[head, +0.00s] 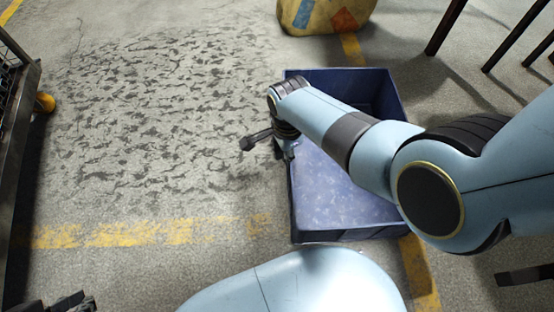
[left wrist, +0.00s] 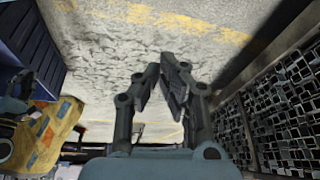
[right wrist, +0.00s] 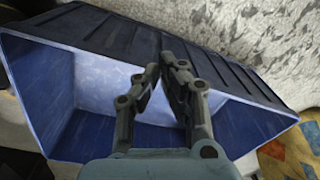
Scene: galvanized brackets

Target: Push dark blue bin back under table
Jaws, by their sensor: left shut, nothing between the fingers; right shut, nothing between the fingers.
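The dark blue bin (head: 345,205), an open-topped box, stands on the floor right of centre in the head view, with my right arm crossing over it. Its ribbed wall and pale inside fill much of the right wrist view (right wrist: 110,30). My right gripper (right wrist: 166,66) is shut and empty, at the bin's left wall; I cannot tell if it touches. My left gripper (left wrist: 167,68) is shut and empty, over open floor. Part of the bin shows at the left wrist view's upper left (left wrist: 30,45). Dark table-like legs (head: 446,28) stand at upper right; no tabletop shows.
A yellow patched sack (head: 326,14) lies beyond the bin. A dark rack or cart (head: 22,125) stands at the far left. A worn yellow floor line (head: 150,232) runs left of the bin. The floor between cart and bin is clear.

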